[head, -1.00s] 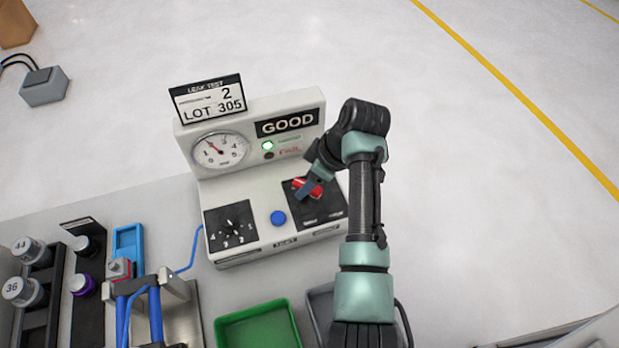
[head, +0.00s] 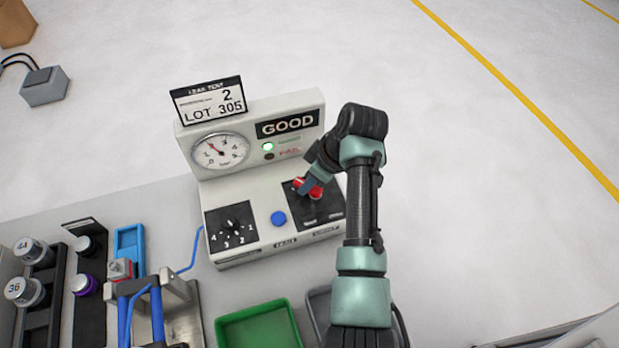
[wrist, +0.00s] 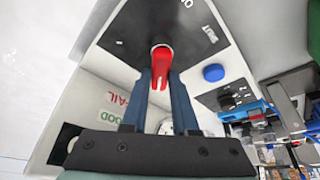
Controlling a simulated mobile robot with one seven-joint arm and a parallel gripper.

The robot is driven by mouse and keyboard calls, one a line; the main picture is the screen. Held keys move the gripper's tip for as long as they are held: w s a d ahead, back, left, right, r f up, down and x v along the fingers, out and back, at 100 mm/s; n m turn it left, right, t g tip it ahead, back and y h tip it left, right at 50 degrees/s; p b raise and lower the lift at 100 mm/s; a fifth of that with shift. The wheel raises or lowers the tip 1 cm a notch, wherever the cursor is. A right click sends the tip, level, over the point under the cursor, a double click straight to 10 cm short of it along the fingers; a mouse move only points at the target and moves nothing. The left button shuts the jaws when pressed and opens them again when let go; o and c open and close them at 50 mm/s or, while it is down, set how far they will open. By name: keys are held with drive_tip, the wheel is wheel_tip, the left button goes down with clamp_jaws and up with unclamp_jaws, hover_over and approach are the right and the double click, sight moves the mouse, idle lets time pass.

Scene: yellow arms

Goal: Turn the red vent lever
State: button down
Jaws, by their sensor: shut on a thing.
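The red vent lever (head: 309,188) stands on a black plate (head: 322,213) at the right of the leak test machine. In the wrist view the lever (wrist: 161,64) lies between the two blue fingers of my gripper (wrist: 160,80). My gripper, also in the head view (head: 308,187), is shut on the lever and partly hides it. The lever's far end meets the black plate in the wrist view.
The machine (head: 250,165) has a gauge (head: 220,152), a lit green lamp, a GOOD sign, a blue button (head: 279,218) and a black dial (head: 231,228). A green tray (head: 258,328) is in front. A blue-handled fixture (head: 150,290) and capped parts stand at left.

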drive_tip(key=m+p, duration=0.1)
drive_tip(key=m, duration=0.1)
drive_tip(key=m+t+h+p, duration=0.1)
drive_tip(key=m+p, duration=0.1)
drive_tip(key=m, duration=0.1)
drive_tip(key=shift+w+d+r+t, duration=0.2)
drive_tip(key=shift+t, duration=0.1)
drive_tip(key=m+p, duration=0.1)
drive_tip(key=m+h, duration=0.1)
drive_tip(key=m, duration=0.1)
drive_tip(key=m+p, duration=0.1)
drive_tip(key=shift+w+d+t+h+p, duration=0.15)
drive_tip(key=shift+d+t+h+p, duration=0.15)
drive_tip(key=shift+h+p, duration=0.1)
drive_tip(key=m, duration=0.2)
drive_tip(key=m+h, duration=0.1)
drive_tip(key=m, duration=0.1)
drive_tip(key=shift+d+f+h+p, duration=0.1)
drive_tip(key=shift+d+h+p, duration=0.1)
drive_tip(key=shift+h+p, duration=0.15)
drive_tip(key=shift+d+m+h, duration=0.15)
drive_tip(key=shift+m+h, duration=0.2)
drive_tip(key=shift+m, duration=0.7)
drive_tip(key=shift+d+m+h, duration=0.15)
drive_tip(key=shift+m+h, duration=0.15)
drive_tip(key=shift+m, duration=0.75)
drive_tip(key=c, duration=0.7)
unclamp_jaws()
